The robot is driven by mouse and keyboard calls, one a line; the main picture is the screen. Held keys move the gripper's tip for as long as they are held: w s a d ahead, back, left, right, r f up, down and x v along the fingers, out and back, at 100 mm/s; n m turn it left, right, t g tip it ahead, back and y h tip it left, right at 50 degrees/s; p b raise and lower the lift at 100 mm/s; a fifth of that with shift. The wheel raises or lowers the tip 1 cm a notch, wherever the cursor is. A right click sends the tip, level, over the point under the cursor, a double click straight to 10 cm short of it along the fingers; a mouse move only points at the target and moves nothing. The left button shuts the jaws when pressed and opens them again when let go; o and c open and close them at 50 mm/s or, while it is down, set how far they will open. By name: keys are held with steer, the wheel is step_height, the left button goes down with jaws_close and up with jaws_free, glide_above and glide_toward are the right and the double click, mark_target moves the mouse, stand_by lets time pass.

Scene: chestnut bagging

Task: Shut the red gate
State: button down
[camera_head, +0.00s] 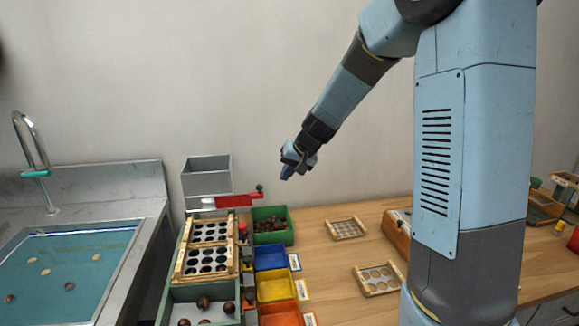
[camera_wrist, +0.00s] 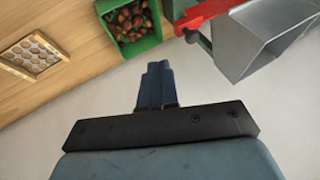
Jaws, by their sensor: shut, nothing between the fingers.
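The red gate (camera_head: 236,200) is a flat red bar under the grey hopper (camera_head: 206,163), sticking out to the hopper's right with a small knob at its outer end. In the wrist view the red gate (camera_wrist: 207,14) lies at the upper right beside the hopper (camera_wrist: 255,45), its dark knob near the left end. My gripper (camera_head: 286,176) is shut and empty, in the air to the right of the gate's knob and apart from it. In the wrist view the closed blue fingers (camera_wrist: 157,68) point towards the green bin, left of the gate.
A green bin (camera_head: 287,234) of chestnuts stands below and right of the gate. A wooden sizing rack (camera_head: 181,262) and blue, yellow and orange bins are in front. A sink (camera_head: 75,265) is at the left. The wall is close behind my gripper.

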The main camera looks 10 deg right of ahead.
steer(key=w+a+f, duration=0.2)
steer(key=a+f, duration=0.1)
steer(key=a, duration=0.2)
steer(key=shift+f, duration=0.3)
stand_by(0.4)
